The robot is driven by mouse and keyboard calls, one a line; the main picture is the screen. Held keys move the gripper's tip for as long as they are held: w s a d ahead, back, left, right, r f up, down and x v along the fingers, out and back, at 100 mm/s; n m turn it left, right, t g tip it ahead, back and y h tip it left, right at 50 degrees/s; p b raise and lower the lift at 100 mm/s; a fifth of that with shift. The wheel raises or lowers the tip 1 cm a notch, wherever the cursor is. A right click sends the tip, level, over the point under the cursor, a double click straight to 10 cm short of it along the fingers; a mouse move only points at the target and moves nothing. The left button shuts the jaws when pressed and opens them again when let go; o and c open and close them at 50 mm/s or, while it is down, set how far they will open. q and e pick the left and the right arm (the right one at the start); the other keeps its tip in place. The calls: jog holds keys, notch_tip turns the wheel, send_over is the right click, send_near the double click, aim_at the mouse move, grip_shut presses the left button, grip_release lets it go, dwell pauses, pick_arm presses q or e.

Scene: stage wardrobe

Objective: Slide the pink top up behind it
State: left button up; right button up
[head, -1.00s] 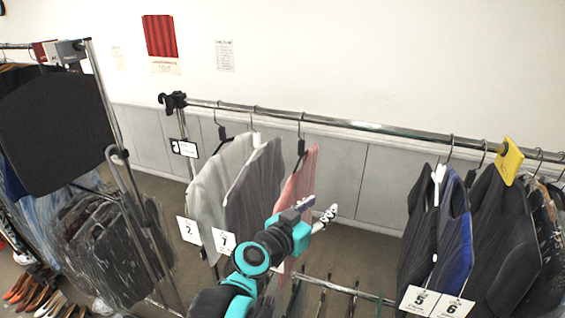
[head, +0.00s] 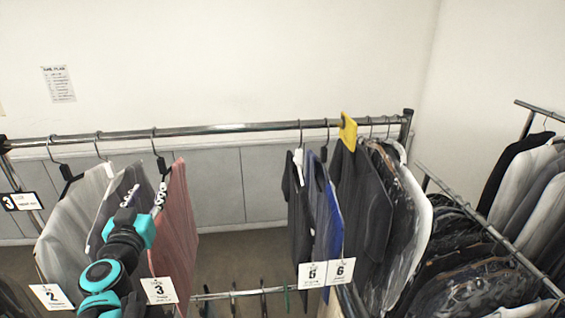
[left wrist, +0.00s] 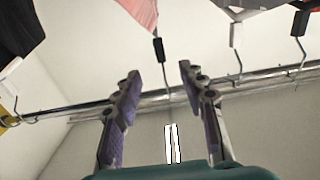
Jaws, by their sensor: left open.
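The pink top (head: 180,225) hangs on a black hanger on the rail (head: 225,128), to the right of the grey garments. A card marked 3 (head: 160,290) hangs at its lower front. My left gripper (head: 146,195) is open, in front of the pink top's left edge and the dark grey garment (head: 118,192). In the left wrist view, which looks upside down, the pink top (left wrist: 143,12) shows at the upper edge. Its hanger hook (left wrist: 160,50) appears between the open fingers of the left gripper (left wrist: 160,72); contact cannot be told. My right gripper is not in view.
A light grey garment (head: 75,225) with card 2 (head: 50,297) hangs at the left. Right of the pink top the rail is bare up to the dark and blue garments (head: 330,205) with cards 5 and 6. A yellow divider (head: 348,131) sits on the rail there.

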aim_at(161, 168)
pick_arm(q)
jog(key=shift+b+x, duration=1.15)
jog(key=shift+x, duration=1.9)
jog(key=shift+b+x, duration=0.75)
jog(key=shift+x, duration=2.6)
jog(key=shift+w+d, duration=1.85)
jog(key=shift+d, duration=6.1)
jog(key=shift+w+d, duration=1.9)
jog(key=shift+d, duration=6)
jog(key=a+v, duration=0.1)
jog(key=v, duration=1.2)
jog(key=shift+s, duration=0.2)
